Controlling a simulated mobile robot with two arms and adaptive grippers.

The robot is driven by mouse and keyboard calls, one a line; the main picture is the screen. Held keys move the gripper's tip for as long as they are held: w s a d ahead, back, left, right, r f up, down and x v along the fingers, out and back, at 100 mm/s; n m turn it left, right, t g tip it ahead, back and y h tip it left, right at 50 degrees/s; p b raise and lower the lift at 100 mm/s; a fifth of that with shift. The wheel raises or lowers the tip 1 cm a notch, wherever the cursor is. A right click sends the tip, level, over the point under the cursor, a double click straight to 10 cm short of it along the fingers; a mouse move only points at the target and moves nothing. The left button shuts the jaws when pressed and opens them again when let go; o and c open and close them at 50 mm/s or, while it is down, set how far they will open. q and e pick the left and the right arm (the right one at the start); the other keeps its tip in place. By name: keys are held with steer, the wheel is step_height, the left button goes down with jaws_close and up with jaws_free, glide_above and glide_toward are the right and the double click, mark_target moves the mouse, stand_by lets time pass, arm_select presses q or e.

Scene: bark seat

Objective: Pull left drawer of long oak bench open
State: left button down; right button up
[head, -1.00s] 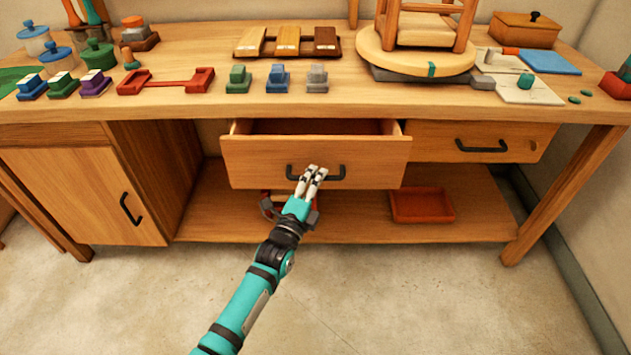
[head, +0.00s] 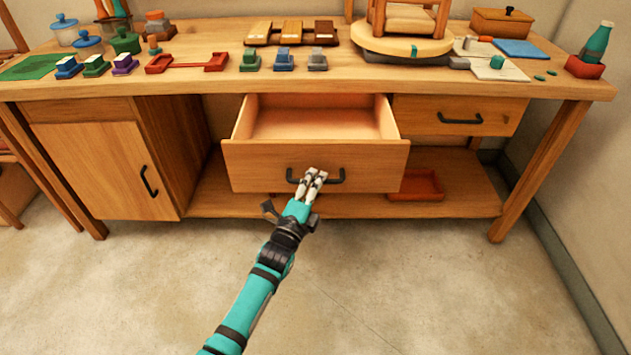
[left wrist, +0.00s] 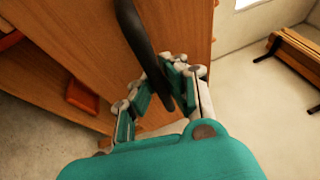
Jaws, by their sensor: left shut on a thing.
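The long oak bench (head: 210,93) fills the head view. Its left drawer (head: 265,165) stands well out from the bench front, and its bare inside shows from above. My left gripper (head: 314,178) is shut on the drawer's dark bar handle (head: 335,181). In the left wrist view the handle (left wrist: 138,30) runs between the teal-padded fingers of the gripper (left wrist: 160,95), in front of the wooden drawer face. My right gripper is not in view.
The right drawer (head: 420,115) is shut, and so is the cupboard door (head: 95,165) at the left. A red tray (head: 418,185) lies on the lower shelf. Stamps, jars and a small stool (head: 410,20) stand on the bench top. The floor (head: 430,280) in front is clear.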

arm_select(q)
steer(key=shift+f, duration=0.15)
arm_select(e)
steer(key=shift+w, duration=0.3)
arm_select(q)
steer(key=c, duration=1.3)
jaws_free()
steer(key=shift+c, duration=0.2)
steer(key=v, duration=1.2)
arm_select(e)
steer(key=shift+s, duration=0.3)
